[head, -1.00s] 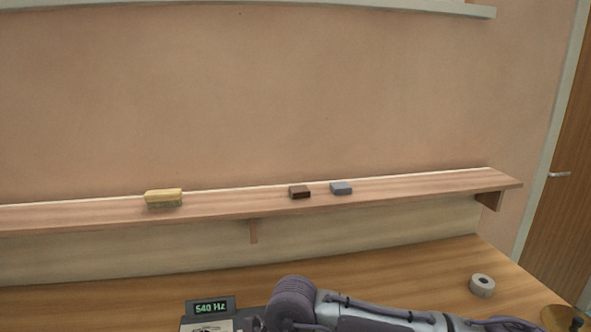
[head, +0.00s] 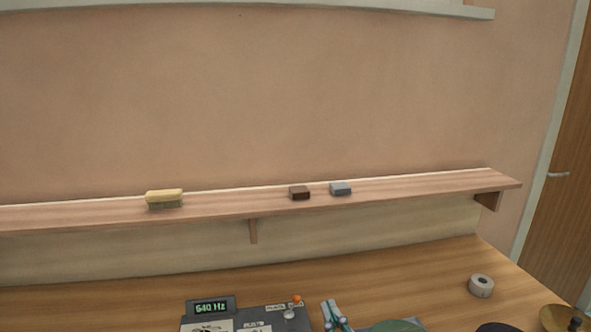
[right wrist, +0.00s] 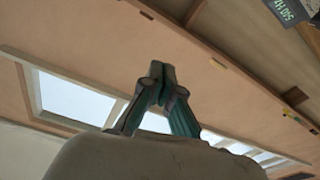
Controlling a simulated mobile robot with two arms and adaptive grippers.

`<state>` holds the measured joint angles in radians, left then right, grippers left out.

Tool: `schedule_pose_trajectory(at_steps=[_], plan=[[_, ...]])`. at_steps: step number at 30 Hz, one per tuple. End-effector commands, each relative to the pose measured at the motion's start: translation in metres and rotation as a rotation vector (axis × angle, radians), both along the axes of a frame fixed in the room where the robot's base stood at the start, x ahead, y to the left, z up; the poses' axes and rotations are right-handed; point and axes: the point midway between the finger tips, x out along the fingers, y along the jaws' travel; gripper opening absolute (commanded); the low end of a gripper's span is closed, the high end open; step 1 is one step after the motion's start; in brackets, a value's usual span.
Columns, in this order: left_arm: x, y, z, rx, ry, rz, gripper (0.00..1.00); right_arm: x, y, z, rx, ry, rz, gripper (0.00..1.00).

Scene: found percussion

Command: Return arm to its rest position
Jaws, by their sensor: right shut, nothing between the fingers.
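My right gripper (head: 331,304) shows at the bottom edge of the head view, pointing up, just right of the dark device. Its teal fingers are together with nothing between them. It also shows in the right wrist view (right wrist: 157,72), shut and empty, with the wall and windows behind it. The rest of my right arm is out of the head view. My left gripper is not in view.
A dark device (head: 262,320) with a green Hz display (head: 211,307) stands on the wooden table (head: 400,280). A grey tape roll (head: 481,286) and a green disc (head: 398,326) are to its right.

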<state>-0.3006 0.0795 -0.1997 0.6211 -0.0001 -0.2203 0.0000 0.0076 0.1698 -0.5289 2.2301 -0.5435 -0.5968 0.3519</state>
Motion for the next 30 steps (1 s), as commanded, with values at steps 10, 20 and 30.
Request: schedule_pose_trajectory(at_steps=[10,20,30], plan=[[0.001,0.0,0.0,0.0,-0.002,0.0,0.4,-0.108,-0.109,-0.183,-0.031,0.828,-0.246,0.0],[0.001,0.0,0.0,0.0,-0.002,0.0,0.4,-0.216,-0.139,-0.24,-0.079,1.256,-0.248,0.0],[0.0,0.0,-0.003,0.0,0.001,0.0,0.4,-0.232,-0.141,-0.315,-0.101,1.39,-0.233,0.0]])
